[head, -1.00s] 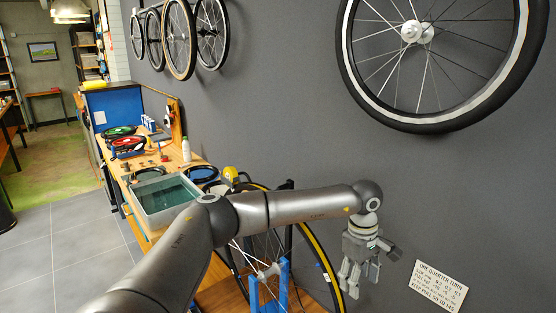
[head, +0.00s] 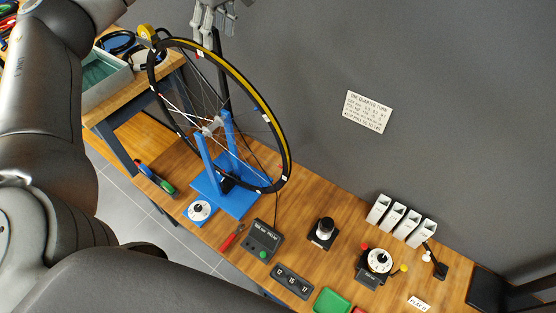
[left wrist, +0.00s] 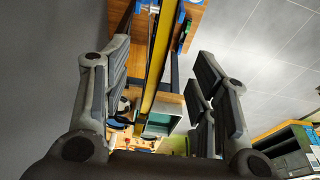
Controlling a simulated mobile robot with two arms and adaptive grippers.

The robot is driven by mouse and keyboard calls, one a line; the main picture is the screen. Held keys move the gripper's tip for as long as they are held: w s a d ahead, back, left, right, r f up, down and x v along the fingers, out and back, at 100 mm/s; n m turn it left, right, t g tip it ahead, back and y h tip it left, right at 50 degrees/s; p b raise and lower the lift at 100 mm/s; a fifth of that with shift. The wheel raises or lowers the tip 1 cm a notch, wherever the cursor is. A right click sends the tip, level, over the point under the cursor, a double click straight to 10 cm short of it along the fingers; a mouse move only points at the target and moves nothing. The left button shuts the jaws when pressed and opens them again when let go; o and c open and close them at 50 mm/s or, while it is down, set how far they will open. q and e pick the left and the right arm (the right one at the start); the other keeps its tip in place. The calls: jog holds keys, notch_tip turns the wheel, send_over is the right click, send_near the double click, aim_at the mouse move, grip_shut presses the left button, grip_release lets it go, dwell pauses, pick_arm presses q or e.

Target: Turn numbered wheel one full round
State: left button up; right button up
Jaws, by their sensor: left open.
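The wheel (head: 268,110) has a black tyre with a yellow band and small white tags around its rim. It stands upright in a blue stand (head: 207,155) on the wooden bench. My left gripper (head: 208,38) is at the wheel's upper rim in the head view, cut off by the top edge. In the left wrist view my left gripper (left wrist: 160,75) is open, and the wheel's yellow-banded rim (left wrist: 158,60) runs between its spread fingers. I cannot tell whether a finger touches the rim. The tags' numbers are too small to read. My right gripper is out of view.
A sign (head: 368,111) reading "one quarter turn" hangs on the grey wall. The bench holds a black box with a green button (head: 263,240), a number display (head: 291,287), a white dial (head: 379,260) and white boxes (head: 400,220).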

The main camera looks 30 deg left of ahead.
aim_at(214, 54)
pick_arm(q)
jog(key=x, duration=0.8)
jog(key=shift+a+f, duration=0.15)
jog(key=shift+f, duration=0.1)
jog(key=shift+c, duration=0.3)
grip_shut()
